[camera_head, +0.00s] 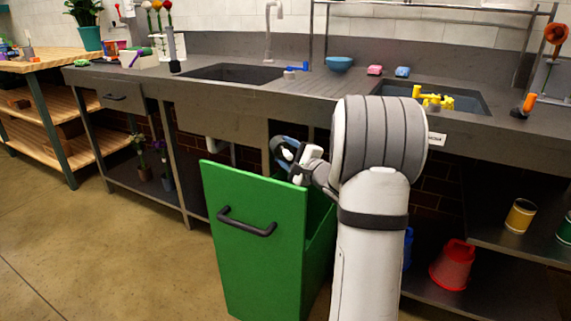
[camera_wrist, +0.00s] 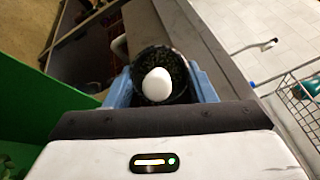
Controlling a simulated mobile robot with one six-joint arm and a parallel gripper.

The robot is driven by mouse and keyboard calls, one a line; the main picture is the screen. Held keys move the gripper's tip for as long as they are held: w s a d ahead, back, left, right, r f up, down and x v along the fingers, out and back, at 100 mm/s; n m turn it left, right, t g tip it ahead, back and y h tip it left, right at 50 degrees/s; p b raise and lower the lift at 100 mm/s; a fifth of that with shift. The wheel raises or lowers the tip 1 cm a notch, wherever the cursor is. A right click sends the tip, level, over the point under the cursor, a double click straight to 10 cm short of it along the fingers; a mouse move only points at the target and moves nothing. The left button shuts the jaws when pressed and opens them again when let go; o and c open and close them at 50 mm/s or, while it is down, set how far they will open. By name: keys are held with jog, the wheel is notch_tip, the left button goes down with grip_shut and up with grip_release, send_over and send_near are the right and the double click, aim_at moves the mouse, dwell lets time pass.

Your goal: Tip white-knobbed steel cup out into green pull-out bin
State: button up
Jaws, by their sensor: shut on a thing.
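My gripper (camera_head: 287,150) is shut on the white-knobbed steel cup, just above the back of the green pull-out bin (camera_head: 250,215). In the wrist view the cup (camera_wrist: 160,62) shows as a dark round shape with greenish specks, between the blue fingers of my gripper (camera_wrist: 160,85). Its white knob (camera_wrist: 157,84) faces the wrist camera. In the head view the cup is small and partly hidden by my gripper, so I cannot tell its tilt. The bin stands pulled out, and its green wall (camera_wrist: 40,110) fills the left of the wrist view. The bin's inside is mostly hidden.
A red bucket (camera_head: 453,265) stands on the lower shelf at right. The floor left of the bin is clear.

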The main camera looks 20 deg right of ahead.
jog(key=shift+f+t+b, duration=0.35)
jog(key=shift+t+b, duration=0.15)
jog(key=shift+b, duration=1.45)
jog(key=shift+n+b, duration=0.3)
jog(key=shift+b, duration=0.2)
jog(key=shift+f+t+y+b, duration=0.1)
jog(key=shift+t+y+b, duration=0.3)
jog(key=shift+t+b, duration=0.1)
jog(key=shift+w+r+n+t, duration=0.1)
jog(key=shift+r+n+t, duration=0.15)
jog(key=shift+n+t, duration=0.15)
jog(key=shift+n+t+y, duration=0.6)
jog(key=shift+t+y, duration=0.2)
jog(key=shift+t, duration=0.1)
